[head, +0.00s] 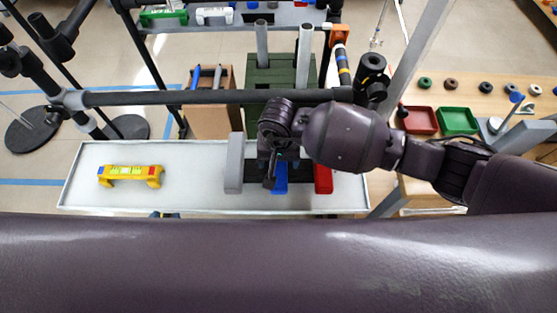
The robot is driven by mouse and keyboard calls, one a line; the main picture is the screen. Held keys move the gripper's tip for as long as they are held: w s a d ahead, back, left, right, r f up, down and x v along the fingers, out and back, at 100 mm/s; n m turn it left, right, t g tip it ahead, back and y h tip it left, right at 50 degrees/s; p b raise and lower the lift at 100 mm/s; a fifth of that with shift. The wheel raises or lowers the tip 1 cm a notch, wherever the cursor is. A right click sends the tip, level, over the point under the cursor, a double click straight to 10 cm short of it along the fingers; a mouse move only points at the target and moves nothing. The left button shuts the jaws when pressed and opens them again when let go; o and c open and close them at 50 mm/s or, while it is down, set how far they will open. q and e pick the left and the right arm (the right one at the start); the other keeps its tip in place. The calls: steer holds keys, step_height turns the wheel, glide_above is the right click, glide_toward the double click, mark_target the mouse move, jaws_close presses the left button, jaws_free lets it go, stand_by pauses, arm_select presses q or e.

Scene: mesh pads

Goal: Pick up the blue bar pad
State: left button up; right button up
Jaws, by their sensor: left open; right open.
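The blue bar pad (281,184) lies on the white tabletop (200,160), between a grey bar (234,165) and a red bar (323,180). Only its near part shows; the rest is hidden under my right gripper. My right gripper (276,168) reaches in from the right and points down over the blue bar pad. It is open. I cannot tell whether its fingers touch the pad or hang just above it. My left gripper is not in view.
A yellow spirit level (131,175) lies on the left of the tabletop. A dark horizontal bar (200,97) crosses behind the workspace. A dark green crate (270,75) and a brown box (210,115) stand behind. The tabletop between level and grey bar is clear.

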arm_select(q)
steer(key=shift+w, duration=0.4)
arm_select(e)
steer(key=shift+f, duration=0.25)
arm_select(q)
steer(key=shift+s, duration=0.1)
steer(key=shift+s+f, duration=0.2)
steer(key=shift+s, duration=0.15)
arm_select(e)
steer(key=c, duration=1.2)
arm_select(q)
steer(key=shift+f, duration=0.1)
